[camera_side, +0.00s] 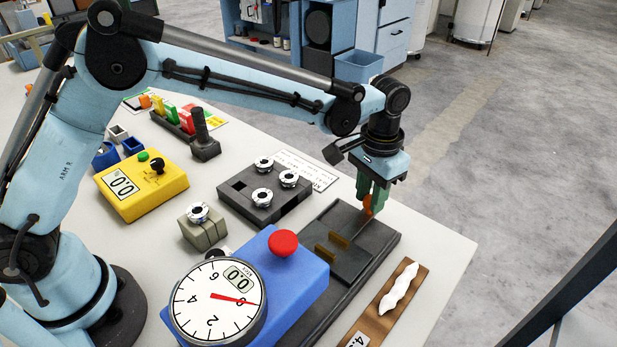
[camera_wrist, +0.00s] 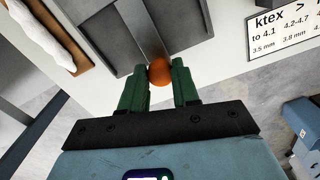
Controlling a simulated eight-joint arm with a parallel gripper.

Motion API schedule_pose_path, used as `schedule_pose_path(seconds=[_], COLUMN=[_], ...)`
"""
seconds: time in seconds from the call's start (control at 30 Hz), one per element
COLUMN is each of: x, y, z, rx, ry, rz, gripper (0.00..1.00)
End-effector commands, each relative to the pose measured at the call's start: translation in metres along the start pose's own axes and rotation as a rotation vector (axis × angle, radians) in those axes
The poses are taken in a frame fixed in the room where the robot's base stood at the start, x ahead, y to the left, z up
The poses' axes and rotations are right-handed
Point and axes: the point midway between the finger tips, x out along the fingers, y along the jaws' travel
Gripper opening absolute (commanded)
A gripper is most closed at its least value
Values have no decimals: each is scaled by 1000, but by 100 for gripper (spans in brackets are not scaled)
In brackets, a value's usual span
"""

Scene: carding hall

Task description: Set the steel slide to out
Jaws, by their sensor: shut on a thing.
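The steel slide (camera_side: 352,262) is a dark grey plate in a long dark track (camera_side: 388,235) near the table's right edge. Two brass-coloured blocks (camera_side: 337,244) stand on it. In the wrist view the fingers (camera_wrist: 159,84) stand on both sides of the knob. The fingers hide part of the knob, and its join to the slide is not clear.
A dark block with round pieces (camera_side: 265,205) stands left.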

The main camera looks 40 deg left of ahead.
Motion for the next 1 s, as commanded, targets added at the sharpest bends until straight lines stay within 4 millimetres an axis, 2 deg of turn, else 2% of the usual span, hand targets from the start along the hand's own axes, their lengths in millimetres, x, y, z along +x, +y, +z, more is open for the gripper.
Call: schedule_pose_path(seconds=[0.03,0.23,0.27,0.4,0.77,0.87,1.0], x=[0,0,0,0,-4,-15,-40], y=[-1,-2,-2,-2,-1,-1,-1], z=[-5,-5,-5,-5,-3,-3,-3], rx=[-2,-3,-3,-3,-2,-2,-2], ry=[19,19,20,18,14,14,15], rz=[1,-1,-1,-1,-1,-1,-1], gripper=[0,0,35,56,56,56,56])
